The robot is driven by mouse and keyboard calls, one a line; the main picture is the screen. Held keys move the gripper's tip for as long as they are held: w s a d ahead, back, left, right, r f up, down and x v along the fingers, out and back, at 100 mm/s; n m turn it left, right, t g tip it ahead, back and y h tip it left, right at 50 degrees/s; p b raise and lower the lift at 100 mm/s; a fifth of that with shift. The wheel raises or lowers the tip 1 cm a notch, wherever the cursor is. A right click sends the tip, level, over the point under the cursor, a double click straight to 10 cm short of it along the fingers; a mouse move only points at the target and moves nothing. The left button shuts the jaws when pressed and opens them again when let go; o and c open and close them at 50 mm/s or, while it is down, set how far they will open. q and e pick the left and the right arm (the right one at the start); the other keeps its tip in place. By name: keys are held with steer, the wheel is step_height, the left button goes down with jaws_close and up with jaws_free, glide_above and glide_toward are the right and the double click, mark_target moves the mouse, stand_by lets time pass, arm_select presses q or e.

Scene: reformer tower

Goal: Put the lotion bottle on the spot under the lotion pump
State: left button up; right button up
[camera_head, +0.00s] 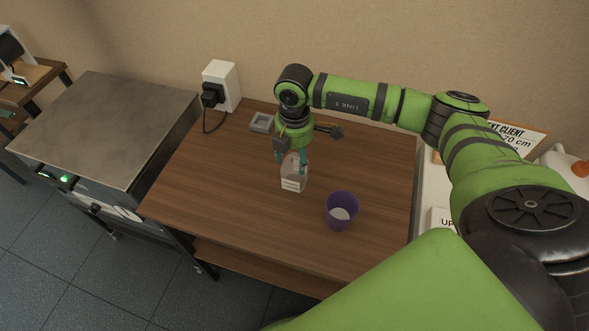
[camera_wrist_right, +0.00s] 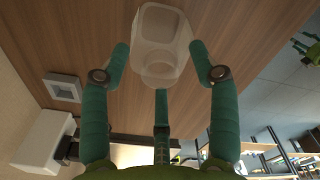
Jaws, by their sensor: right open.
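A clear bottle with a white label (camera_head: 292,184), which looks like the lotion bottle, stands on the wooden table. It also shows in the right wrist view (camera_wrist_right: 162,32). My right gripper (camera_head: 291,161) is over it from above, fingers apart around its upper part. In the right wrist view the open fingers (camera_wrist_right: 160,58) show gaps to the bottle's sides. A small grey square pad (camera_head: 262,122) lies near the table's back edge, also in the wrist view (camera_wrist_right: 62,88). A white upright box with a black part (camera_head: 221,85) stands left of it, possibly the lotion pump. My left gripper is out of view.
A purple cup (camera_head: 341,211) stands on the table (camera_head: 215,200), right of and nearer than the bottle. A black cable (camera_head: 207,124) hangs from the white box. A metal-topped cabinet (camera_head: 105,125) stands to the left. The table's left front part is clear.

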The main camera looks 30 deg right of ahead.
steer(key=shift+c, duration=0.4)
steer(key=c, duration=1.1)
steer(key=shift+r, duration=0.1)
